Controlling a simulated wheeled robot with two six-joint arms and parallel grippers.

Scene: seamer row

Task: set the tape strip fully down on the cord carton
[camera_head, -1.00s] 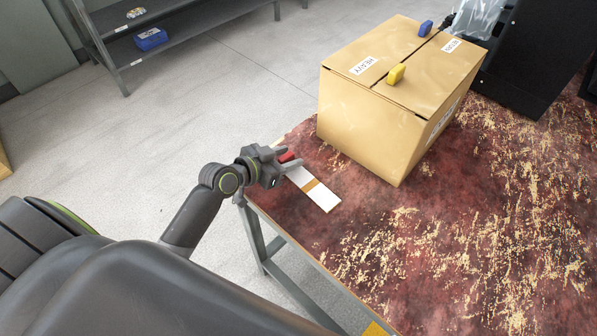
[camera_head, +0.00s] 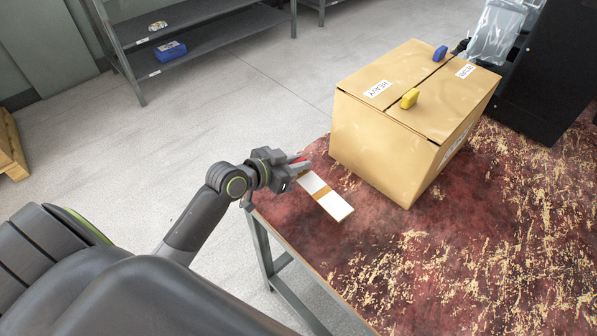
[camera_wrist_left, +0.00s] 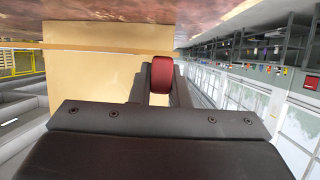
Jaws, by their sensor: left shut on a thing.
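The cord carton (camera_head: 385,140) is a closed cardboard box with a HEAVY label, standing on the worn red table; its side also shows in the left wrist view (camera_wrist_left: 90,80). My left gripper (camera_head: 301,166) is shut on the red grip of the tape strip, and this red piece shows between the fingers in the left wrist view (camera_wrist_left: 161,74). The tape strip (camera_head: 336,206) is flat and white with a brown band, and reaches from the gripper toward the lower right. It is in front of the carton's left side, apart from its top. My right gripper is not in view.
A yellow clip (camera_head: 410,98) and a blue clip (camera_head: 440,53) sit along the carton's top seam. A black machine (camera_head: 545,95) stands behind it at the right. The table (camera_head: 450,275) is clear in front. A grey shelf (camera_head: 215,45) stands at the back left.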

